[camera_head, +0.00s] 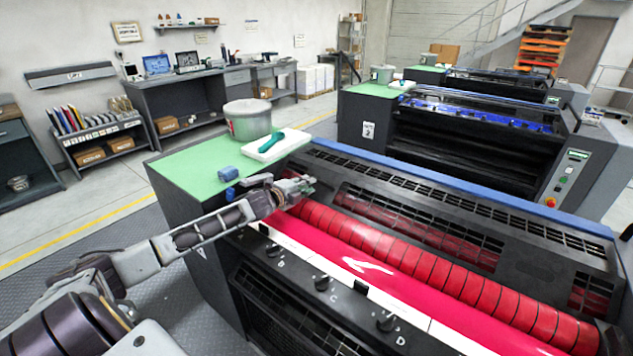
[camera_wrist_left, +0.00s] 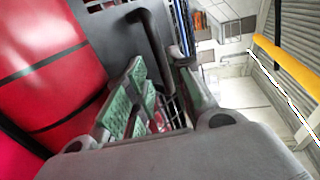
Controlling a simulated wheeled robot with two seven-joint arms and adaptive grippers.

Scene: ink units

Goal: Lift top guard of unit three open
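The nearest press unit has a dark slotted top guard (camera_head: 420,222) that stands tilted up behind the exposed red rollers (camera_head: 400,262). No number shows on this unit. My left gripper (camera_head: 301,186) is at the guard's left end, above the left end of the rollers. In the left wrist view its green-padded fingers (camera_wrist_left: 161,64) stand apart. A dark bent handle (camera_wrist_left: 152,38) runs into the gap between them; I cannot tell whether the pads touch it. A red roller (camera_wrist_left: 40,65) is beside the fingers. My right gripper is out of view.
The unit's green side top (camera_head: 190,165) holds a metal can (camera_head: 247,122), a white pad (camera_head: 272,146) with a green tool, and a blue roll (camera_head: 228,174). Control knobs (camera_head: 322,282) line the front edge. A second press (camera_head: 470,140) stands behind.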

